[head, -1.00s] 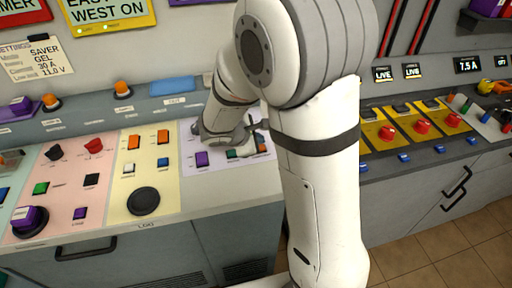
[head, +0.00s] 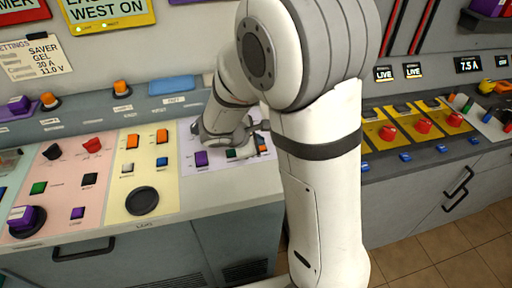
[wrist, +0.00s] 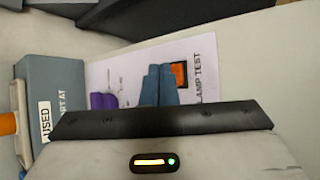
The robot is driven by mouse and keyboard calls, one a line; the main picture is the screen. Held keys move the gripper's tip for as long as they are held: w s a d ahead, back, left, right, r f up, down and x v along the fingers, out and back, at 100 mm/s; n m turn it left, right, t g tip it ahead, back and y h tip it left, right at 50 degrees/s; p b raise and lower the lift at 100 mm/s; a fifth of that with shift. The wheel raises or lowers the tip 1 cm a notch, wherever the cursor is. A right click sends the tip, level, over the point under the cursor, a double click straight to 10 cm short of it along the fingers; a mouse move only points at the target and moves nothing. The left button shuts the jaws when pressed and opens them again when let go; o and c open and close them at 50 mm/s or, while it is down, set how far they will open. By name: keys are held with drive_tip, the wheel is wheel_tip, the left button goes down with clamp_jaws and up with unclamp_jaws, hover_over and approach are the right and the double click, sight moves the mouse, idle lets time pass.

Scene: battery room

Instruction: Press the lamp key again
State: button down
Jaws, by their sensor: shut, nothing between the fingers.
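The orange key (wrist: 179,75) beside the printed words LAMP TEST shows in the wrist view, partly behind my finger. It appears in the head view as a small orange key (head: 262,147) at the right of the lilac panel (head: 190,168). My gripper (wrist: 159,70) is shut and empty, its two blue-grey fingers side by side over the panel just left of the orange key in the wrist view. Whether the fingertips touch anything cannot be told. In the head view my wrist hides the gripper's tip and part of the panel.
On the same panel are a purple key (head: 201,159) and a green key (head: 231,153). The yellow panel (head: 150,180) to the left carries several keys and a round black knob (head: 142,201). A blue-grey ledge (wrist: 62,80) labelled USED stands close in the wrist view.

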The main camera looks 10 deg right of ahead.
drive_tip(key=shift+f+b, duration=0.5)
drive_tip(key=shift+b, duration=0.05)
idle(0.4)
drive_tip(key=shift+r, duration=0.1)
drive_tip(key=shift+r+p, duration=0.6)
drive_tip(key=shift+r, duration=0.2)
drive_tip(key=shift+r+p, duration=1.85)
drive_tip(key=shift+r, duration=0.75)
drive_tip(key=shift+f, duration=0.1)
